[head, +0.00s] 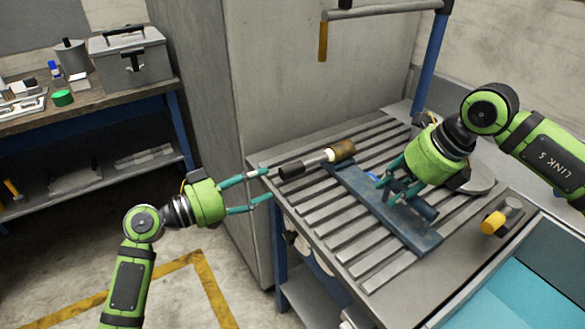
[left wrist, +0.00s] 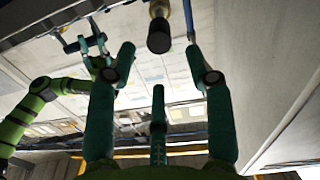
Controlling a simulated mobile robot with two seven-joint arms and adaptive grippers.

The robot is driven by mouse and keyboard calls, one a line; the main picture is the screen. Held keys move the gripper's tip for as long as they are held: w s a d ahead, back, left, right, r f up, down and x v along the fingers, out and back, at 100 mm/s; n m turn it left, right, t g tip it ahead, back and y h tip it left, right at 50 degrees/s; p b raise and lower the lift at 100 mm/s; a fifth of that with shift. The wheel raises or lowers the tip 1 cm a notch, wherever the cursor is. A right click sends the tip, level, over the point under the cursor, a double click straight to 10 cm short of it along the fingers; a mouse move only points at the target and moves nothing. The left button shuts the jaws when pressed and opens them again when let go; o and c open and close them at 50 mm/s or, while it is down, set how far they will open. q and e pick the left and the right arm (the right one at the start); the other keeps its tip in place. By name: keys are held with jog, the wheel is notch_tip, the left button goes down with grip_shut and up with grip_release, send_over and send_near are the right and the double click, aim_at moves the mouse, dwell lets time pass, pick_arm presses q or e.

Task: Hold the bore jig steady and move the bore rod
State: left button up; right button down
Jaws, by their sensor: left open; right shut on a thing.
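The bore jig (head: 398,224) is a long blue bar lying on the slatted bench top. My right gripper (head: 398,194) is shut on a raised part of it; the fingers partly hide the grip. The bore rod (head: 312,162) has a dark end toward the left, a steel shaft and a brass-coloured piece (head: 341,150) at its far end; whether that piece is a separate sleeve I cannot tell. My left gripper (head: 268,184) is open and empty, just left of the dark end, apart from it. In the left wrist view the rod's dark end (left wrist: 158,37) shows ahead between the fingers.
The slatted bench (head: 330,240) has an edge just below the left gripper. A hammer-like tool with a yellow part (head: 492,223) lies at its right. A blue post and rail (head: 430,60) stand behind. A grey cabinet (head: 225,130) stands left of the bench.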

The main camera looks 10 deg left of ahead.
aim_at(293, 169)
pick_arm(q)
jog(key=x, duration=0.9)
jog(key=shift+a, duration=0.1)
grip_shut()
jog(key=shift+w, duration=0.1)
